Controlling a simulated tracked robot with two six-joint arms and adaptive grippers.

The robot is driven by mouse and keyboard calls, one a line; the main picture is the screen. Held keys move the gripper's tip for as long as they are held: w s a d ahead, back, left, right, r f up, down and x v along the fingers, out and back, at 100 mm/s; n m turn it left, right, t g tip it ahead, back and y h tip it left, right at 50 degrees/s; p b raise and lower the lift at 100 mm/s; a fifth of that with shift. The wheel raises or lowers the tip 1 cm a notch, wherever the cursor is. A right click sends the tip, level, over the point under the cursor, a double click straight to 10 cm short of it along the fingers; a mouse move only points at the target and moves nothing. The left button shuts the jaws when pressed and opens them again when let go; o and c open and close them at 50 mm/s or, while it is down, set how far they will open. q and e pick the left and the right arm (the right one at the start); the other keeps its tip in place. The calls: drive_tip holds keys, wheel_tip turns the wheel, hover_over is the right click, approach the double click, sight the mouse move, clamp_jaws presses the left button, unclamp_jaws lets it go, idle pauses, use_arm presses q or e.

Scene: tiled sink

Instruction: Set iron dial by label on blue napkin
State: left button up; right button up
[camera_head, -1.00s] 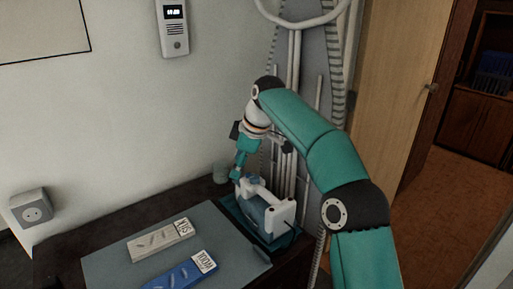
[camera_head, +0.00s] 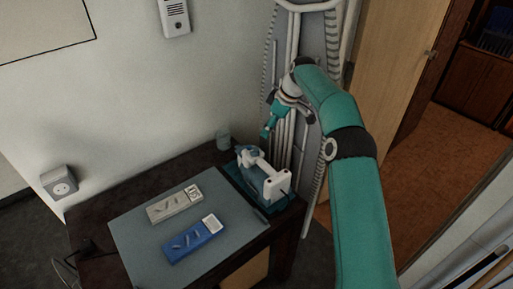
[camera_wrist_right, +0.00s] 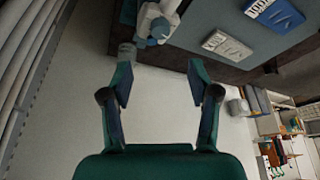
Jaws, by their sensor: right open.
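The iron (camera_head: 262,175), white and blue-grey, stands on a teal rest (camera_head: 238,181) at the right end of the dark table; its dial cannot be made out. A blue folded napkin (camera_head: 194,241) with a white label lies on the grey mat, and a pale one (camera_head: 174,205) with a label lies behind it. My right gripper (camera_head: 266,133) is in the air above and behind the iron, apart from it. In the right wrist view the gripper (camera_wrist_right: 160,85) is open and empty, with the iron (camera_wrist_right: 158,22) beyond the fingers at the top. My left gripper is not in view.
The grey mat (camera_head: 140,237) covers much of the table. A small glass (camera_head: 223,139) stands at the back edge near the wall. An ironing board (camera_head: 305,40) leans upright behind the iron. A wall socket (camera_head: 62,186) is at the left.

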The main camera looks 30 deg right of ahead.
sight(256, 149)
drive_tip(key=p+x, duration=0.1)
drive_tip(key=x, duration=1.1)
drive_tip(key=shift+a+f+p, duration=0.1)
drive_tip(key=shift+p, duration=0.25)
clamp_jaws()
